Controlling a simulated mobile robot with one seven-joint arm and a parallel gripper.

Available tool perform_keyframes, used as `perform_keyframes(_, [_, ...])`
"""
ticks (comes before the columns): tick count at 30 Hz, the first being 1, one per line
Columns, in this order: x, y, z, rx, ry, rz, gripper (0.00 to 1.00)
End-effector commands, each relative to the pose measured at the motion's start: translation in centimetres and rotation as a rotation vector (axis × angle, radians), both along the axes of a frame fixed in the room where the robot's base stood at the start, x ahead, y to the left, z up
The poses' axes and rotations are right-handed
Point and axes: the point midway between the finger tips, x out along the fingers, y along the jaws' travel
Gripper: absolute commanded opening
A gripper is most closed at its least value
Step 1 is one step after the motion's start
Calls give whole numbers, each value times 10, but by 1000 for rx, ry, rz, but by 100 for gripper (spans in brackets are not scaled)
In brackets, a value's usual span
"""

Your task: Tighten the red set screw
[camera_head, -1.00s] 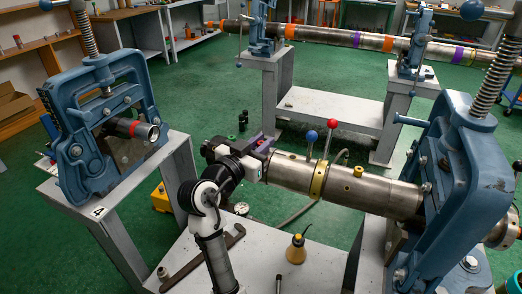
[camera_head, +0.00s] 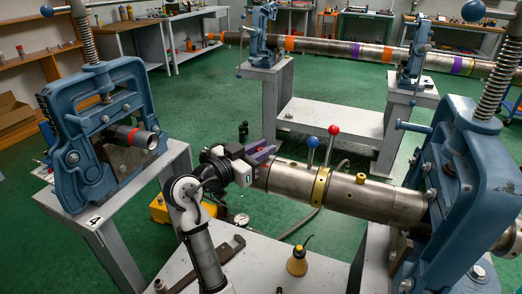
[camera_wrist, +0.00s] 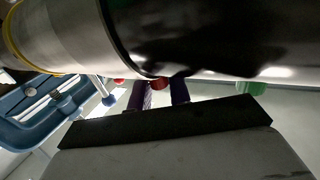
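A small red piece, likely the red set screw (camera_wrist: 160,84), shows at the underside of the metal pipe (camera_wrist: 210,35) in the wrist view. My gripper (camera_wrist: 159,92) has its two purple fingers apart, one on each side of the red piece. Whether they touch it is unclear. In the head view, my gripper (camera_head: 262,152) is at the left end of the horizontal pipe (camera_head: 380,200), which a blue vise (camera_head: 450,180) holds at right. The screw itself cannot be made out there.
A collar on the pipe carries a blue-knobbed lever (camera_head: 312,135) and a red-knobbed lever (camera_head: 333,130) close to my gripper. An oil can (camera_head: 297,262) and a wrench (camera_head: 215,262) are on the bench below. Another blue vise (camera_head: 105,130) stands at left.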

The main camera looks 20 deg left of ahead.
Motion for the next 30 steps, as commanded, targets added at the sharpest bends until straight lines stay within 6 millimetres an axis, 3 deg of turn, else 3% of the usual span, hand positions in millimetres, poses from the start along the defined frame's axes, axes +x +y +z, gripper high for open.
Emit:
perform_keyframes(4, [0, -1, 1, 1, 0, -1, 37])
perform_keyframes(16, [-9, 5, -1, 1, 0, 2, 37])
perform_keyframes(30, [-97, 49, -2, 2, -1, 4, 37])
